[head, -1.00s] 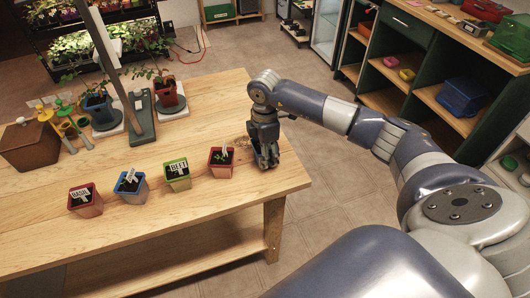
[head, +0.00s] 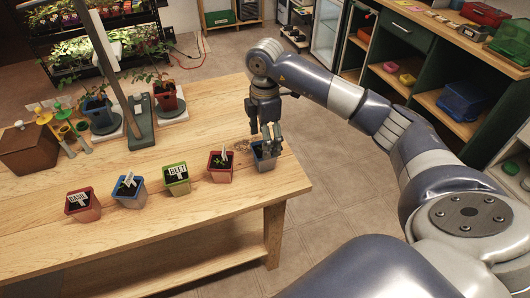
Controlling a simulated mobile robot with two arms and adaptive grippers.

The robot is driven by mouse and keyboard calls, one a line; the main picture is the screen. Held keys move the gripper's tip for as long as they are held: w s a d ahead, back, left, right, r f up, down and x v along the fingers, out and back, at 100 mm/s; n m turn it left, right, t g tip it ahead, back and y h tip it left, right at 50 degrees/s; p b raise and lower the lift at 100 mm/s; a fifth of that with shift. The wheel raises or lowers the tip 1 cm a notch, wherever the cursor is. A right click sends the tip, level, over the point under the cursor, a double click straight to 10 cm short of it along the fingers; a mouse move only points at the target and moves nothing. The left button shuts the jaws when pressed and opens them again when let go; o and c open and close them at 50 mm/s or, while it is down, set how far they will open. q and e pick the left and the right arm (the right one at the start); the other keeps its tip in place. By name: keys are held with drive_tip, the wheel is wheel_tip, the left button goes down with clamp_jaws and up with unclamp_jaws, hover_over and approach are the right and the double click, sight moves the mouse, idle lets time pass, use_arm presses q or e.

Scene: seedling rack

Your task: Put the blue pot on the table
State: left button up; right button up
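A blue pot (head: 264,160) with dark soil stands upright near the table's right end. My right gripper (head: 271,138) is just above it, pointing down, with its fingers apart and partly covering the pot's rim. The fingers seem clear of the pot's walls, though the overlap makes this hard to judge. Another blue pot (head: 129,190) with a white label stands farther left in the row. The wooden table (head: 190,225) bears these pots. My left gripper is not in view.
The row also holds a red pot (head: 220,167), a green pot labelled BEET (head: 176,181) and a red pot labelled BASIL (head: 83,206). A grey post (head: 110,65), potted seedlings and a brown box (head: 28,150) are farther back. The table's front strip is clear.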

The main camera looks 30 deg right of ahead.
drive_tip(key=shift+r, duration=2.05)
